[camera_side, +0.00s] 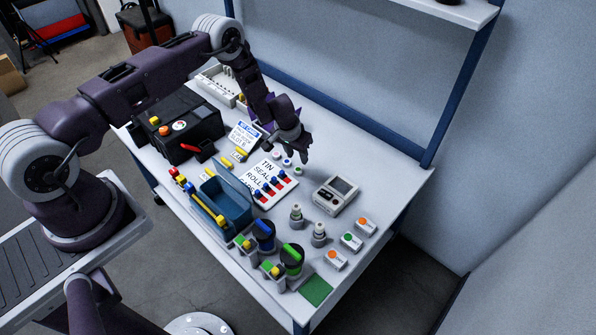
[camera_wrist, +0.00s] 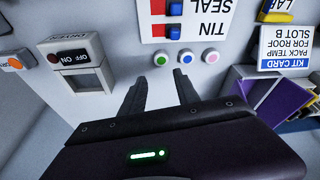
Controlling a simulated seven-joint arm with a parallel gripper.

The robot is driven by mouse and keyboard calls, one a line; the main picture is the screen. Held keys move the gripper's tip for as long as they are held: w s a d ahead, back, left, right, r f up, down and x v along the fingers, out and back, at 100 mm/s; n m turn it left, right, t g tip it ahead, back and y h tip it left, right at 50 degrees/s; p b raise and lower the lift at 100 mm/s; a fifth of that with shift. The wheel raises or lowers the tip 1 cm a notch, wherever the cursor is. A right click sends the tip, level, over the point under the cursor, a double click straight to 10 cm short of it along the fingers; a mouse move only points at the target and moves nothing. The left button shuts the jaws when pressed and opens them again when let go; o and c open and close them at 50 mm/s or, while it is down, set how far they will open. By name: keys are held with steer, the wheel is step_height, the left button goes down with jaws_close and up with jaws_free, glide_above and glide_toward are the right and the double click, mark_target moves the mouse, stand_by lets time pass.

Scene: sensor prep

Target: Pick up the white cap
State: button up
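Three small round white caps with coloured centres sit in a row on the bench: a green-centred cap (camera_wrist: 161,58), a blue-centred cap (camera_wrist: 185,56) and a pink-centred cap (camera_wrist: 209,57). The row also shows in the side view, with its middle cap (camera_side: 287,162) near my gripper (camera_side: 304,158). I cannot tell which one is meant by the white cap. In the wrist view my gripper (camera_wrist: 160,82) has its two fingers apart with nothing between them. It is above the bench, close to the row and not visibly touching any cap.
A white card marked TIN SEAL (camera_wrist: 212,18) with red and blue pieces lies beside the caps. A kit card (camera_wrist: 284,50) stands nearby.

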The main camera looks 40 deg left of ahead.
mark_target(298, 170)
steer(key=x, duration=0.3)
steer(key=s+x, duration=0.1)
steer(key=x, duration=0.2)
steer(key=shift+s+a+f, duration=0.15)
steer(key=shift+a+f, duration=0.1)
steer(key=shift+f, duration=0.2)
steer(key=shift+w+f, duration=0.2)
steer(key=shift+f, duration=0.2)
jaws_close()
